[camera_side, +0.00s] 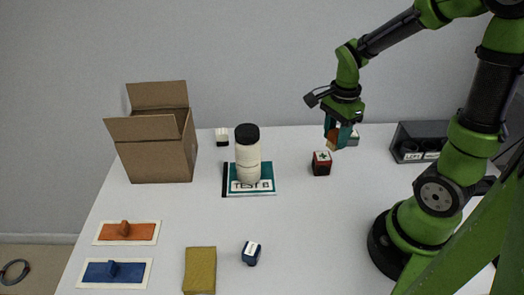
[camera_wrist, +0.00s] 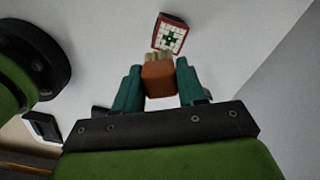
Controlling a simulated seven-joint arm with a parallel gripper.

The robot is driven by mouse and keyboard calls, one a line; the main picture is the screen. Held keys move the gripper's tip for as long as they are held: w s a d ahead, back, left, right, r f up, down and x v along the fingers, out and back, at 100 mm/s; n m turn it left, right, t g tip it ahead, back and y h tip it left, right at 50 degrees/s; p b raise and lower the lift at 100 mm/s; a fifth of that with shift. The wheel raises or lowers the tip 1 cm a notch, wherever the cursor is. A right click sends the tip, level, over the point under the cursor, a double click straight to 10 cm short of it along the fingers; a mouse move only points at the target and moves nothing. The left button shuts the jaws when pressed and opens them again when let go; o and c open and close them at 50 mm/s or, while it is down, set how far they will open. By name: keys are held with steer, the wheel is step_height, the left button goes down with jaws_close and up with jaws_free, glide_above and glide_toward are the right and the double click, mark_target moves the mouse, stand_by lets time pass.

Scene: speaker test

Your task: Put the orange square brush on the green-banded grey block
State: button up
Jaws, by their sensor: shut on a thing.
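My gripper (camera_side: 338,138) is at the back right of the table, pointing down, with its teal fingers closed on the orange square brush (camera_wrist: 159,80). In the wrist view the brush sits between the fingertips, its pale bristles (camera_wrist: 158,58) facing away from the palm. In the side view the brush is mostly hidden by the fingers. A small block with grey and greenish parts (camera_side: 353,138), which looks like the green-banded grey block, stands just right of the fingers and is partly hidden. I cannot tell whether the brush touches it.
A red-sided block (camera_side: 321,164) stands just in front of my gripper. A black bin (camera_side: 411,132) is to the right. A black-lidded jar (camera_side: 247,160), cardboard box (camera_side: 155,155), white block (camera_side: 222,137), yellow sponge (camera_side: 199,270) and blue block (camera_side: 251,253) stand leftward.

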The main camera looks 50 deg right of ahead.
steer(key=s+d+m, duration=0.5)
steer(key=s+d, duration=0.1)
steer(key=s, duration=0.3)
glide_toward(354, 140)
steer(key=shift+w+d+f+m, duration=0.15)
steer(key=shift+w+d+f, duration=0.1)
steer(key=shift+w+d, duration=0.15)
steer(key=shift+w+d+f+m, duration=0.15)
steer(key=shift+w+d+f, duration=0.1)
steer(key=shift+w, duration=0.25)
steer(key=shift+f, duration=1.65)
steer(key=shift+f, duration=0.1)
steer(key=o, duration=1.1)
steer(key=shift+c, duration=0.2)
